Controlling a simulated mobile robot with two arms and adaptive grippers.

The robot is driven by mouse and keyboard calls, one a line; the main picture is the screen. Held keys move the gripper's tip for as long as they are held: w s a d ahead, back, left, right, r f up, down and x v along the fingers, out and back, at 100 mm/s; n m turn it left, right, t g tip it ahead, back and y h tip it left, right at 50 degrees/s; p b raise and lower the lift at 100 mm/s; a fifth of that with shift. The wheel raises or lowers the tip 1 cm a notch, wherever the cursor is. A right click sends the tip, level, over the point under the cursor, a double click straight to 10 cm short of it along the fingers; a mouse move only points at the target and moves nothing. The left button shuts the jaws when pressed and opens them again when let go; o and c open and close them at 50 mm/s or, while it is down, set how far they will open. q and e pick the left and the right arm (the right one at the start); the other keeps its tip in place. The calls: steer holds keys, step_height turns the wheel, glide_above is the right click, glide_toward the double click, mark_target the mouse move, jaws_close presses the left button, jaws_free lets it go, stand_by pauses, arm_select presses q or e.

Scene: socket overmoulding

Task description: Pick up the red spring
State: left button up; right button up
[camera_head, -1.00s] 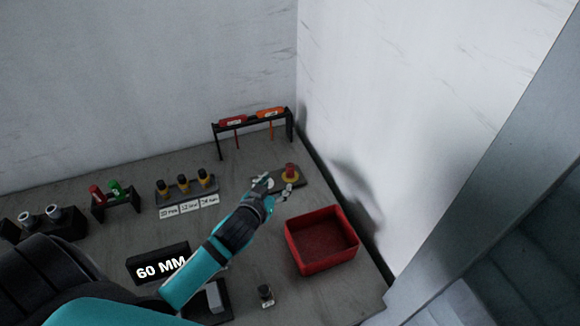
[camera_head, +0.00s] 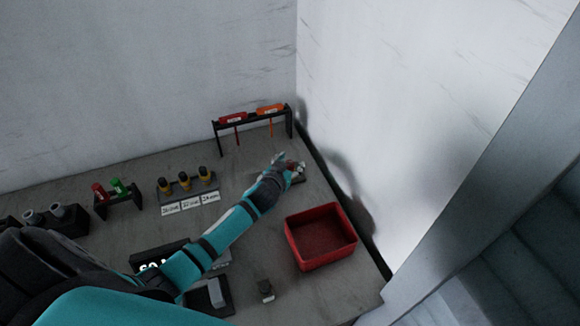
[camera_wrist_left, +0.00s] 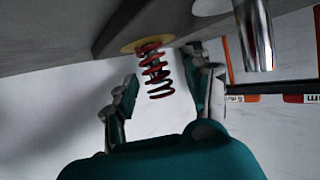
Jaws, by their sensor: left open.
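The red spring (camera_wrist_left: 156,72) shows in the left wrist view, seated on a round yellow base (camera_wrist_left: 147,44). It sits between the two fingers of my left gripper (camera_wrist_left: 162,88), which is open. A clear gap shows between the left finger and the spring; the right finger is closer to it. In the head view my left gripper (camera_head: 287,166) is over the spring's stand at the back right of the table, and the hand mostly hides the spring. My right gripper is not in view.
A silver cylinder (camera_wrist_left: 252,35) stands close beside the spring. A red bin (camera_head: 320,237) is in front of my left gripper. A rack with red and orange tools (camera_head: 252,118) stands behind. Walls close off the back and right.

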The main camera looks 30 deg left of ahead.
arm_select(q)
steer(key=shift+s, duration=0.1)
jaws_close()
steer(key=shift+r, duration=0.1)
stand_by(0.3)
